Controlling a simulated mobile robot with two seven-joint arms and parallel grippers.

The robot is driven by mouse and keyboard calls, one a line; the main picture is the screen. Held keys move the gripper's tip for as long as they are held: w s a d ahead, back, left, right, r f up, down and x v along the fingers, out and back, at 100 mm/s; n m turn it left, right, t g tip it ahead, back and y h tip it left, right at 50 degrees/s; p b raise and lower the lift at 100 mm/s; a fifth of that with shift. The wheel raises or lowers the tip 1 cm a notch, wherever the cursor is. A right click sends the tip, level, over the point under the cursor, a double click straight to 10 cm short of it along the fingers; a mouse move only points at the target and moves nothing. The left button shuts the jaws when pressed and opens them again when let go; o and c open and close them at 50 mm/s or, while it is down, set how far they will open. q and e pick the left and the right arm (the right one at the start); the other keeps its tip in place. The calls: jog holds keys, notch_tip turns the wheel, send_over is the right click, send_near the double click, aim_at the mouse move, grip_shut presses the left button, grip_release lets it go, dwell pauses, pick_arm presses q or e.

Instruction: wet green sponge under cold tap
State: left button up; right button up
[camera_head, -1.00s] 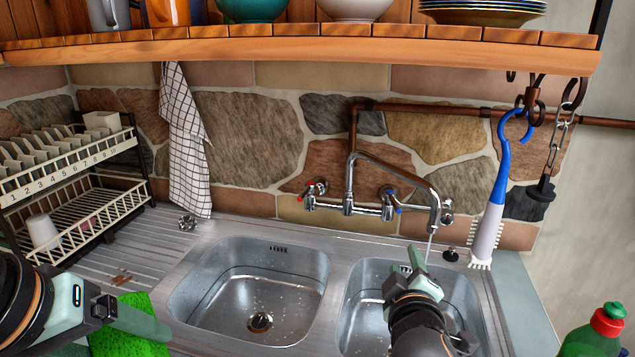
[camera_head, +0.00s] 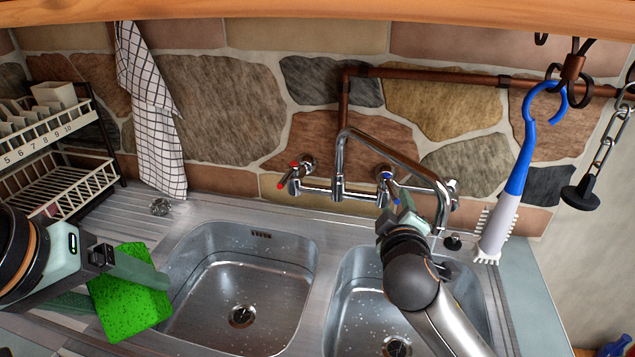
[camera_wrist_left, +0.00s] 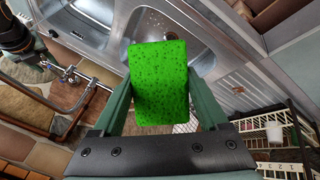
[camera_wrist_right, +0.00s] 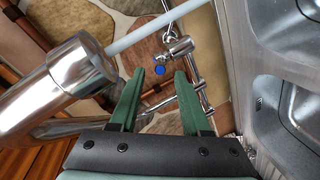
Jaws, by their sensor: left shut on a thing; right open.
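The bright green sponge (camera_head: 130,290) is held in my left gripper (camera_head: 150,277), left of the left basin. The left wrist view shows the sponge (camera_wrist_left: 160,80) squeezed between both fingers. The chrome tap (camera_head: 340,190) has a red-marked handle (camera_head: 290,175) and a blue-marked cold handle (camera_head: 387,178). Its spout (camera_head: 440,205) hangs over the right basin (camera_head: 350,320). My right gripper (camera_head: 403,208) is open at the cold handle. In the right wrist view the blue cap (camera_wrist_right: 160,70) shows between the open fingertips, and a pale stream (camera_wrist_right: 150,28) leaves the spout mouth.
The left basin (camera_head: 215,300) is empty. A dish rack (camera_head: 70,170) stands at the left and a checked towel (camera_head: 155,120) hangs on the wall. A blue-and-white brush (camera_head: 505,205) hangs right of the spout. A wooden shelf (camera_head: 250,10) spans the top.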

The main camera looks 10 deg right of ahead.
aim_at(393, 191)
jog(key=x, duration=0.8)
jog(key=shift+p, duration=0.35)
jog(key=shift+c, duration=0.2)
jog(key=shift+f, duration=0.1)
grip_shut()
dwell(0.6)
